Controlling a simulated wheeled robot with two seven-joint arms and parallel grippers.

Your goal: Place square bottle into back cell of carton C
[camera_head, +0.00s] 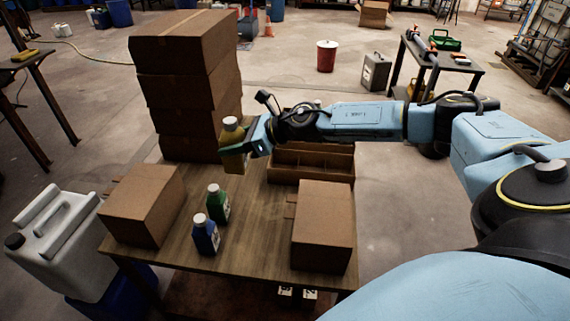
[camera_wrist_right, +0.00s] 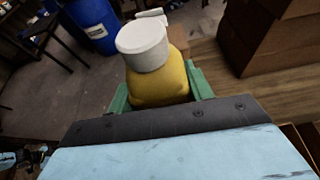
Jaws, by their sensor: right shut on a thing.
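My right gripper (camera_head: 240,150) is shut on a yellow bottle (camera_head: 234,136) with a white cap and holds it upright above the far part of the table, in front of the tall box stack. In the right wrist view the yellow bottle (camera_wrist_right: 160,84) sits between the green fingers of the gripper (camera_wrist_right: 160,97). An open brown carton with dividers (camera_head: 330,178) stands at the back right of the table, right of the held bottle and partly hidden by my right arm. No letter is readable on it, so I cannot tell whether it is carton C. My left gripper is out of view.
A green bottle (camera_head: 218,205) and a blue bottle (camera_head: 206,237) stand on the wooden table (camera_head: 255,240). Brown boxes stand at left (camera_head: 143,205) and right (camera_head: 322,228). Stacked boxes (camera_head: 190,85) rise behind. The table's middle is clear.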

